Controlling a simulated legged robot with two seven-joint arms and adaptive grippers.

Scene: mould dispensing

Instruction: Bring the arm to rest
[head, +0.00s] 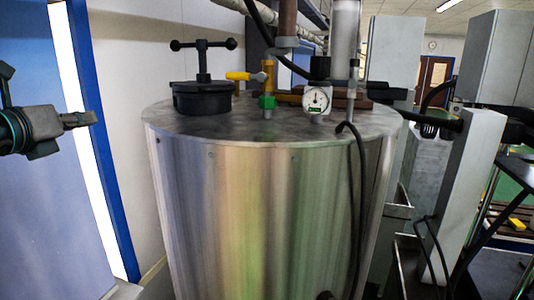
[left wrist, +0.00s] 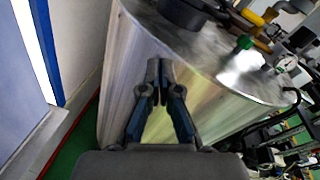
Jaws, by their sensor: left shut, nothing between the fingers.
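My left gripper (head: 80,119) comes in from the left edge in the head view, in front of the blue panel and apart from the tank. Its fingers are shut and hold nothing. The left wrist view shows the same gripper (left wrist: 158,80) with its fingertips together, and the metal tank's side lies behind them. The large steel tank (head: 260,220) stands in the middle of the head view. My right gripper is not visible in either view.
On the tank top are a black lid with a T-handle (head: 203,92), a yellow-handled valve (head: 245,76) and a round gauge (head: 317,100). A black cable (head: 360,190) hangs down the tank's front. A blue panel (head: 45,220) stands at left. Green floor (left wrist: 75,140) shows beside the tank.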

